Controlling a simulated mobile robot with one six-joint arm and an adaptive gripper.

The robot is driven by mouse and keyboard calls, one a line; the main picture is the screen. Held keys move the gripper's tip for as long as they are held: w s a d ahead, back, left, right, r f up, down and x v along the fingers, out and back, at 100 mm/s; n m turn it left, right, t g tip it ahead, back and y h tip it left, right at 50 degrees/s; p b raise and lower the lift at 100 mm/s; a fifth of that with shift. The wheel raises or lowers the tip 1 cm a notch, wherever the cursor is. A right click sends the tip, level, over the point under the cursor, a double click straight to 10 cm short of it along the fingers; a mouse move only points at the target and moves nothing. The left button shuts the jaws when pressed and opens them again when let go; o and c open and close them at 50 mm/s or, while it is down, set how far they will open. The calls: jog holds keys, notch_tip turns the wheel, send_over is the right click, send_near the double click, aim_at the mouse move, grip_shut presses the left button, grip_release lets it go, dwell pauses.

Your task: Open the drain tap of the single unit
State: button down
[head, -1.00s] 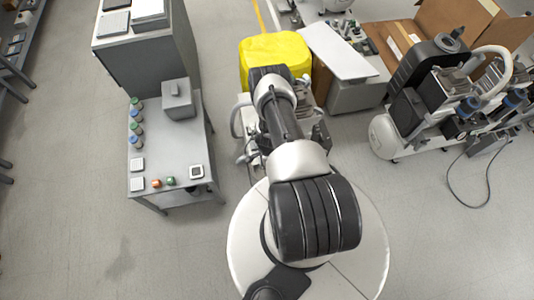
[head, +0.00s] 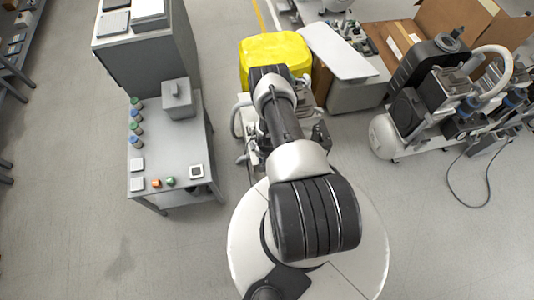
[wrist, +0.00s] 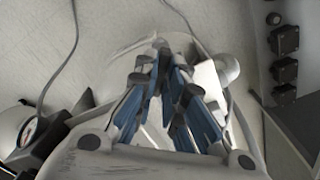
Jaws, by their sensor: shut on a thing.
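The single unit (head: 241,121) stands on the floor beyond my base, largely covered by my arm in the head view. In the wrist view, my gripper (wrist: 163,62) points at the pale, rounded tank (wrist: 140,45). Its blue fingers converge and their dark tips are closed together on something small low at the tank. This appears to be the drain tap, but the tips hide nearly all of it, so its handle angle cannot be told. The head view does not show the fingertips clearly.
In the wrist view, a round gauge (wrist: 32,130) is at left and a white fitting (wrist: 226,68) is close right of the fingers. A yellow cover (head: 275,52) lies behind the unit. A grey bench (head: 160,150) stands left, another compressor (head: 440,100) right.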

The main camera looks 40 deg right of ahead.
jog(key=n+b, duration=0.1)
jog(key=n, duration=0.3)
jog(key=shift+n, duration=1.8)
jog(key=shift+s, duration=0.1)
jog(key=c, duration=1.7)
grip_release()
jog(key=shift+r, duration=0.1)
jog(key=shift+r, duration=0.4)
notch_tip(320, 180, up, 11)
